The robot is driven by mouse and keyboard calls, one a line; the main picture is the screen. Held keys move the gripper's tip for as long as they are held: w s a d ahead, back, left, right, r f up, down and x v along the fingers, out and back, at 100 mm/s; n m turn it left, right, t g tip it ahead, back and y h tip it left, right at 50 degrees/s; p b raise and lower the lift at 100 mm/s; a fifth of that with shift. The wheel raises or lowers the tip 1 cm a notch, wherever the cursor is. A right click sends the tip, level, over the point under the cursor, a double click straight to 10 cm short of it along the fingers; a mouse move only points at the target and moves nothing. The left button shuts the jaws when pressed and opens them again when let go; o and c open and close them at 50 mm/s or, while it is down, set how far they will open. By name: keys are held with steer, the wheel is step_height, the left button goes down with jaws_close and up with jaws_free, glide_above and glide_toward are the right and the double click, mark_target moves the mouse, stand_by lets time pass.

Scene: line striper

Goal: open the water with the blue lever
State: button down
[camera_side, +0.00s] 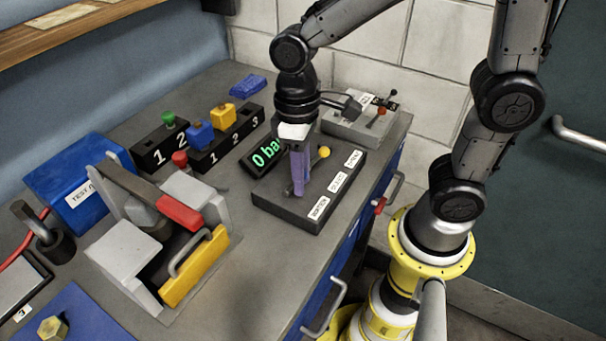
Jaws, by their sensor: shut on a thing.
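A dark lever box (275,198) with several white labels stands on the workbench, near its right edge; the labels are too small to read surely. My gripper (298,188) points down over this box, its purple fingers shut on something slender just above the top. The held part is mostly hidden by the fingers, and I see no blue knob there; it stands where a lever of the box would be. A lever with a yellow knob (323,153) rises just to the right of my fingers. A green digital display (266,152) reading 0 and partly hidden letters sits behind the box.
A grey box (345,128) with red and black knobbed levers stands behind my gripper. Numbered black blocks (158,148) with coloured plugs stand to the left. A clamp-like device with a yellow front (195,265) is at front left. The bench front (255,300) is clear.

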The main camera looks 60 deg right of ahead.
mark_target(272, 186)
steer(key=w+g, duration=0.2)
steer(key=g, duration=0.1)
steer(key=shift+r, duration=0.3)
steer(key=w+g, duration=0.1)
steer(key=g, duration=0.1)
steer(key=shift+w+g, duration=0.35)
steer(key=shift+g, duration=0.05)
steer(key=shift+w+f+g, duration=0.2)
steer(key=shift+w+g, duration=0.55)
steer(key=shift+g, duration=0.6)
steer(key=shift+w+f+g, duration=0.15)
steer(key=shift+w+g, duration=0.6)
steer(key=shift+g, duration=0.6)
steer(key=c, duration=0.7)
jaws_free()
